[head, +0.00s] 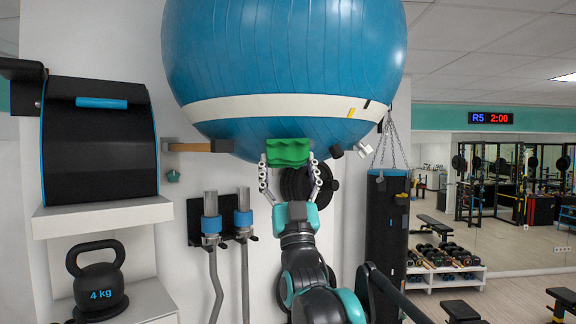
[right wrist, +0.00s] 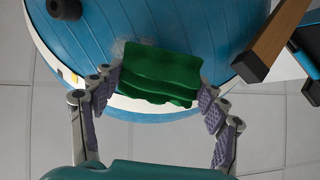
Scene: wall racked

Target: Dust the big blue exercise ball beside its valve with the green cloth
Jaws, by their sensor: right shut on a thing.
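The big blue exercise ball (head: 285,60) with a white band fills the top middle of the head view; it also shows in the right wrist view (right wrist: 215,25). The green cloth (head: 288,152), folded and wavy, is at the ball's lower front. My right gripper (head: 290,168) is shut on the cloth from below, one finger on each side. In the right wrist view the cloth (right wrist: 160,75) overlaps the ball; whether they touch I cannot tell. A faint greyish smudge (right wrist: 117,48) shows on the ball beside the cloth. I cannot make out the valve. My left gripper is out of view.
A wooden rack arm (head: 190,147) with a dark end reaches the ball's lower left; another dark-ended support (head: 350,150) is at its right. Dark plates (head: 325,186) hang behind my right gripper. A punching bag (head: 388,230) hangs at right; a kettlebell (head: 97,277) stands on a left shelf.

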